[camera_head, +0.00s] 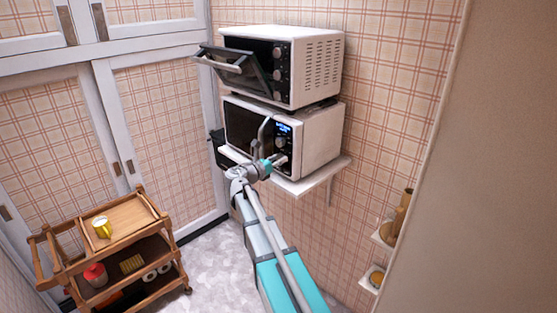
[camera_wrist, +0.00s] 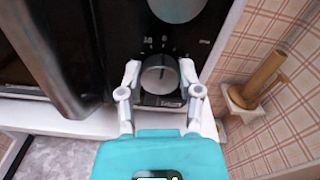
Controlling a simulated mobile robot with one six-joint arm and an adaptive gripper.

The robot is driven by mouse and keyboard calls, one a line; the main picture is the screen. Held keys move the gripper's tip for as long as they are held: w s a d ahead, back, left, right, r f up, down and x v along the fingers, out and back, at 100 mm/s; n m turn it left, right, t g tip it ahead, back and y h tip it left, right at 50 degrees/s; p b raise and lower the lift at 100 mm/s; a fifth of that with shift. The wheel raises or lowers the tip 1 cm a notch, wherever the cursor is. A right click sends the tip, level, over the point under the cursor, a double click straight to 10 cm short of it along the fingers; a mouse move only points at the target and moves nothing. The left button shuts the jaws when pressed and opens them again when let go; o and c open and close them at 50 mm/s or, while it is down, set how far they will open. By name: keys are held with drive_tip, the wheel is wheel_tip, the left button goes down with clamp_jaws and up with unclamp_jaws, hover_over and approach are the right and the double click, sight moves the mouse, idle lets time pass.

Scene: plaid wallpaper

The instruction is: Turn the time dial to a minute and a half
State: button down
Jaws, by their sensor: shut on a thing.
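The time dial (camera_wrist: 159,78) is a round grey knob low on the dark control panel of the lower white microwave (camera_head: 318,138). Marks and small numbers ring it in the wrist view. My gripper (camera_wrist: 160,78) is shut on this dial, with one finger on its left side and one on its right. In the head view my gripper (camera_head: 277,161) is at the lower part of the microwave's panel and hides the dial. A lit blue display (camera_head: 285,128) shows above it, too small to read. Another knob (camera_wrist: 176,6) is above the dial in the wrist view.
The microwave stands on a white wall shelf (camera_head: 318,178). Above it is a white toaster oven (camera_head: 318,65) with its door (camera_head: 235,70) hanging open. A wooden cart (camera_head: 152,255) stands at the lower left. Small wall shelves (camera_head: 383,235) are at the right.

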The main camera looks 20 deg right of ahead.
drive_tip(key=shift+w+m, duration=0.1)
drive_tip(key=shift+m, duration=0.3)
drive_tip(key=m, duration=0.3)
drive_tip(key=shift+m, duration=0.3)
drive_tip(key=m, duration=1.3)
drive_tip(key=shift+m, duration=0.3)
drive_tip(key=shift+c, duration=1.3)
unclamp_jaws()
